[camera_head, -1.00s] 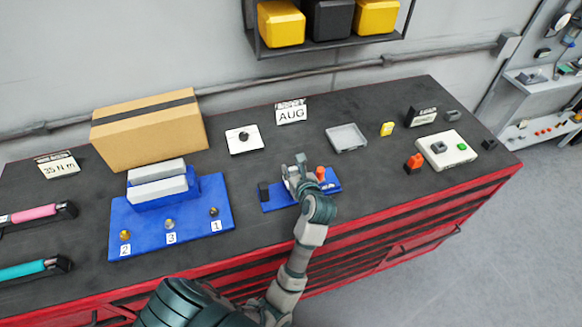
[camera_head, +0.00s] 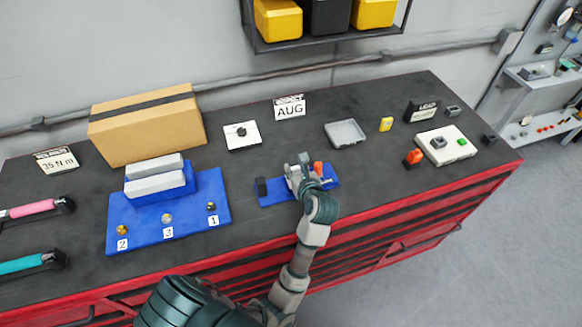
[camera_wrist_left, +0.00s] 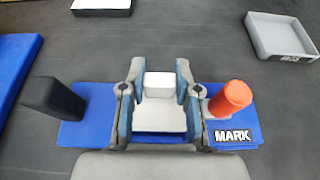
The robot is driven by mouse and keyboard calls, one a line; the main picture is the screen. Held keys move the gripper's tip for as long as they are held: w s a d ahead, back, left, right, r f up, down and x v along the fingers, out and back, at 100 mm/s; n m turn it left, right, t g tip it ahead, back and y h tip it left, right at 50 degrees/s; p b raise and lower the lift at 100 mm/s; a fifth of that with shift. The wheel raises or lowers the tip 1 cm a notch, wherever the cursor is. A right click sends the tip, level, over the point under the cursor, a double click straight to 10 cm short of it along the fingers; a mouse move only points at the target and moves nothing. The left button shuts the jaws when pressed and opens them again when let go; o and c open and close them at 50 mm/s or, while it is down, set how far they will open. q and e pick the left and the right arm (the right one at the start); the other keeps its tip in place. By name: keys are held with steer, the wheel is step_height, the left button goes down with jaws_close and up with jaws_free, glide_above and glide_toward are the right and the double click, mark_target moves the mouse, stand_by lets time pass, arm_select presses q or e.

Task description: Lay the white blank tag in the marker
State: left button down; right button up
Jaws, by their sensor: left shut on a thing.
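The marker (camera_head: 268,198) is a blue base on the bench with a black block at its left end and an orange knob at its right. In the left wrist view its base (camera_wrist_left: 75,133) carries a MARK label. My left gripper (camera_head: 299,168) is over the middle of the marker. In the left wrist view my left gripper (camera_wrist_left: 159,78) has its fingers on either side of the white blank tag (camera_wrist_left: 160,120), shut on it. A pale block (camera_wrist_left: 160,86) shows just beyond the tag. Whether the tag touches the base is hidden. My right gripper is not in view.
A grey tray (camera_head: 346,133) is behind and right of the marker. A blue stand (camera_head: 150,232) with pale blocks and numbered pegs is to the left. A white plate (camera_head: 241,136) and an AUG sign (camera_head: 290,108) stand behind. Bare bench lies around the marker.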

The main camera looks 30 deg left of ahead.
arm_select(q)
steer(key=shift+d+r, duration=0.2)
steer(key=shift+d, duration=0.75)
steer(key=shift+a+f, duration=0.15)
steer(key=shift+a, duration=0.5)
steer(key=shift+a+f, duration=0.1)
steer(key=shift+a, duration=0.4)
steer(key=shift+d, duration=0.4)
steer(key=shift+d+r, duration=0.2)
steer(key=shift+d, duration=0.1)
steer(key=shift+a, duration=0.2)
steer(key=shift+a+f, duration=0.1)
steer(key=shift+a, duration=0.8)
steer(key=shift+d, duration=0.35)
steer(key=shift+a+f, duration=0.15)
steer(key=shift+f, duration=0.05)
steer(key=shift+a+f+b, duration=0.15)
steer(key=shift+f+b, duration=0.2)
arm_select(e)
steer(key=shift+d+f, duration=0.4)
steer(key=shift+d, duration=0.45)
